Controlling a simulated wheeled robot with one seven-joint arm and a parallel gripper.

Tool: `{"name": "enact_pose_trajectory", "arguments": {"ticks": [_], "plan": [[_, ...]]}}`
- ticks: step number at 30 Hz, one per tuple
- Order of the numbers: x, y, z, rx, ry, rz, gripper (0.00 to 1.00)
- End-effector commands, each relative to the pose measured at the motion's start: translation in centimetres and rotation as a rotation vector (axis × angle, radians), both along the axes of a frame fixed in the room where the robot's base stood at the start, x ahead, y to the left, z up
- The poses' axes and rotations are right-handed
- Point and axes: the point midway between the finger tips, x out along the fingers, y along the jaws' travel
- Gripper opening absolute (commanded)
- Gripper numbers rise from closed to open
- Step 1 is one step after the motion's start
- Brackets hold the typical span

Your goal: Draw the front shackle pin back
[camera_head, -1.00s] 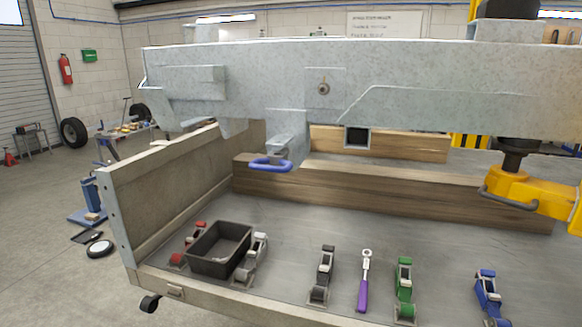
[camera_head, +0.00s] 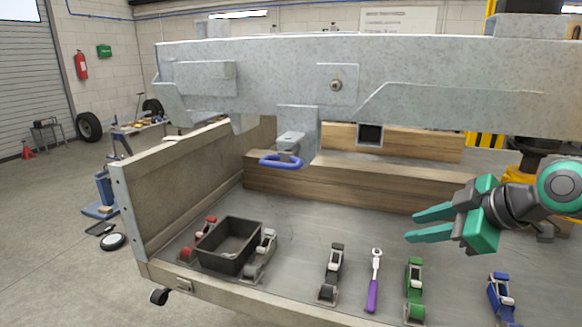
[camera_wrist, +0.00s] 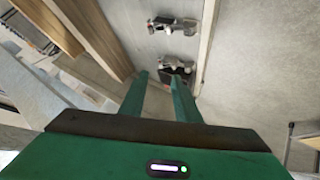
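A blue loop handle (camera_head: 281,161), which looks like the front shackle pin's pull, sticks out at the bottom of a grey bracket (camera_head: 297,128). The bracket hangs under the grey trailer frame (camera_head: 280,65). The pin's shaft is hidden. My gripper (camera_head: 410,226), with green fingers, is open and empty in the head view. It is well right of the handle and lower in the picture, over the grey bed. In the wrist view the two fingers (camera_wrist: 156,76) are apart with nothing between them. I cannot make out the blue handle there.
A black bin (camera_head: 228,246) sits at the left of the bed between ratchet straps. A purple-handled wrench (camera_head: 373,285), a green strap (camera_head: 414,290) and a blue strap (camera_head: 501,297) lie along the front. A side board (camera_head: 190,175) closes the left.

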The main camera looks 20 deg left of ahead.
Motion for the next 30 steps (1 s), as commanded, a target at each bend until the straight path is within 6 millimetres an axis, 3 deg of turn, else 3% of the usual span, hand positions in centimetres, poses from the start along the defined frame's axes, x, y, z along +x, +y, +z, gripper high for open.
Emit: {"name": "enact_pose_trajectory", "arguments": {"ticks": [1, 3, 6, 9, 15, 30], "plan": [[0.2, 4.5, 1.9, 0.020, -0.110, 0.145, 0.29], [-0.1, 9.7, 4.7, 0.054, -0.265, 0.308, 0.29], [-1.4, 15.0, 8.1, 0.106, -0.442, 0.468, 0.29], [-2.5, 18.1, 10.3, 0.146, -0.558, 0.554, 0.29], [-3.0, 20.5, 11.7, 0.173, -0.633, 0.602, 0.29], [0.0, 27.4, 10.0, 0.171, -0.629, 0.599, 0.29]]}}
